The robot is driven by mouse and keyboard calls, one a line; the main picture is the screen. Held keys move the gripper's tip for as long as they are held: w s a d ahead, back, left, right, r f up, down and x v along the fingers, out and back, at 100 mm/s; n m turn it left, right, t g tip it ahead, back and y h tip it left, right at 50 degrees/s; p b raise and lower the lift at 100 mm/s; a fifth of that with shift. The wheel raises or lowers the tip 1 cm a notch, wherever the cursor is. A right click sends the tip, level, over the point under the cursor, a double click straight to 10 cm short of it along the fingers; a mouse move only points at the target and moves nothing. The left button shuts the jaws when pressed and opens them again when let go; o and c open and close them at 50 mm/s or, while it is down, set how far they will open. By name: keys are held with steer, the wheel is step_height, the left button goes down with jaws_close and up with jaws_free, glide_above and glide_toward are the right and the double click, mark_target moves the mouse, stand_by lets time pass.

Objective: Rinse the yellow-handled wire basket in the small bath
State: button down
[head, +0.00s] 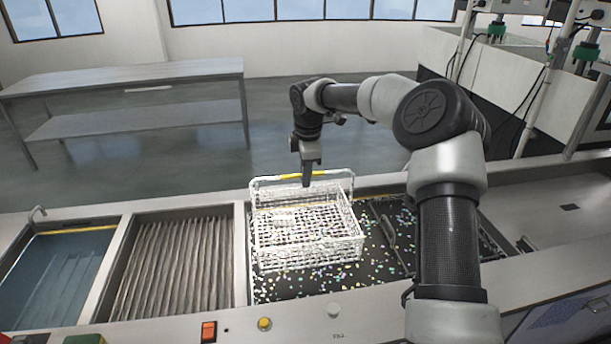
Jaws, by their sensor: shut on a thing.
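The white wire basket (308,238) is over the dark, speckled section of the counter, in the middle of the head view. Its raised handle has a yellow grip (289,176) along the back. My gripper (307,184) points down from above and is shut on the yellow grip; the fingertips are small in this view. The basket looks level. I cannot tell whether its bottom rests on the surface or hangs just above it. The small bath (58,278) with blue water is at the far left, with a yellow strip along its back edge.
A ribbed grey section (175,262) lies between the bath and the basket. Colored specks are scattered over the dark section (285,290). A thin dark bar (388,232) lies right of the basket. A metal table (125,80) stands behind. Buttons line the front edge.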

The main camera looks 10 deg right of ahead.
steer(key=shift+w+r, duration=0.1)
steer(key=shift+r, duration=0.15)
steer(key=shift+r, duration=3.4)
